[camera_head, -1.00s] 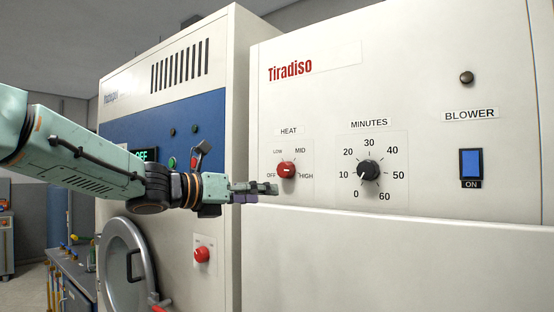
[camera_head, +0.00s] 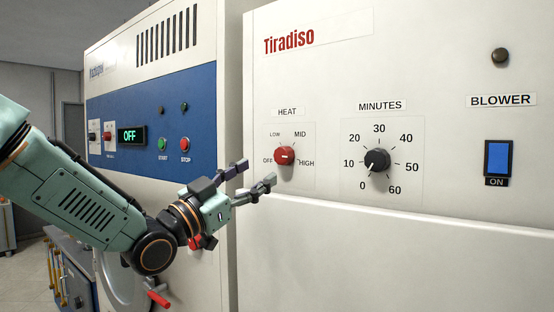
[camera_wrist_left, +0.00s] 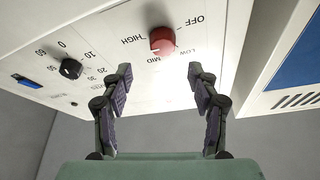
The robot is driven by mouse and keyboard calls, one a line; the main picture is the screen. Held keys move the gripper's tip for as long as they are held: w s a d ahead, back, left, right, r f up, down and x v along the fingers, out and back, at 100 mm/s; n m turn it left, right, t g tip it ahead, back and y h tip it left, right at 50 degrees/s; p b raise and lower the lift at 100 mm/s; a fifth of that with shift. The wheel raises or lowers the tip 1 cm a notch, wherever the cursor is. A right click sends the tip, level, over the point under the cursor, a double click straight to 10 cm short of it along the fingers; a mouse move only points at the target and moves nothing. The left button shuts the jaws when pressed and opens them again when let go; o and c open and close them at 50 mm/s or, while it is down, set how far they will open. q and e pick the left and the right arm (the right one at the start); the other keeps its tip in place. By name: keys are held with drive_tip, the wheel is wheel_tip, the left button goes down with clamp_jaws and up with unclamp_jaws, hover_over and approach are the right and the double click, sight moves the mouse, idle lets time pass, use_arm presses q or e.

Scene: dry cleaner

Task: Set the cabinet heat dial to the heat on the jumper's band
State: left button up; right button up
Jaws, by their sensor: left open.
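The red heat dial (camera_head: 284,156) is on the cream cabinet front, below the HEAT label. OFF, LOW, MID and HIGH are printed around it. Its white mark is small, and I cannot tell for sure which setting it points to. My left gripper (camera_head: 254,174) is open and empty, just left of and below the dial, with its fingers apart and not touching it. In the left wrist view the dial (camera_wrist_left: 162,40) appears upside down, beyond the gap between the open fingers (camera_wrist_left: 160,71). The jumper and its band are not in view, nor is my right gripper.
Right of the heat dial are the black minutes dial (camera_head: 377,160) and the blue blower switch (camera_head: 498,158). A ledge runs below them. The neighbouring blue-panelled machine (camera_head: 150,125) has a green OFF display, buttons and a round door behind my arm.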

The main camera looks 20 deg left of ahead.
sight(280, 159)
use_arm(q)
drive_tip(key=x, duration=0.2)
drive_tip(key=p+x, duration=0.1)
drive_tip(key=x, duration=0.1)
drive_tip(key=p+x, duration=0.1)
drive_tip(key=x, duration=0.2)
drive_tip(key=shift+w+a+f, duration=0.15)
drive_tip(key=shift+w+f, duration=0.15)
drive_tip(key=shift+f, duration=0.05)
drive_tip(key=shift+d+r, duration=0.15)
drive_tip(key=shift+d, duration=0.1)
drive_tip(key=shift+r, duration=0.15)
drive_tip(key=shift+s+a, duration=0.15)
drive_tip(key=shift+a, duration=0.05)
drive_tip(key=shift+w+a, duration=0.15)
drive_tip(key=shift+w, duration=0.15)
drive_tip(key=shift+c, duration=0.7)
drive_tip(key=shift+w, duration=0.15)
drive_tip(key=shift+c, duration=0.7)
drive_tip(key=shift+d, duration=0.35)
drive_tip(key=c, duration=0.3)
drive_tip(key=shift+a, duration=0.15)
drive_tip(key=c, duration=0.3)
drive_tip(key=shift+c, duration=1.4)
drive_tip(key=shift+a+m+g+h+b, duration=0.1)
drive_tip(key=shift+m+g+h+b, duration=0.4)
drive_tip(key=shift+m, duration=0.6)
drive_tip(key=shift+m+g+b, duration=0.3)
drive_tip(key=shift+m, duration=0.5)
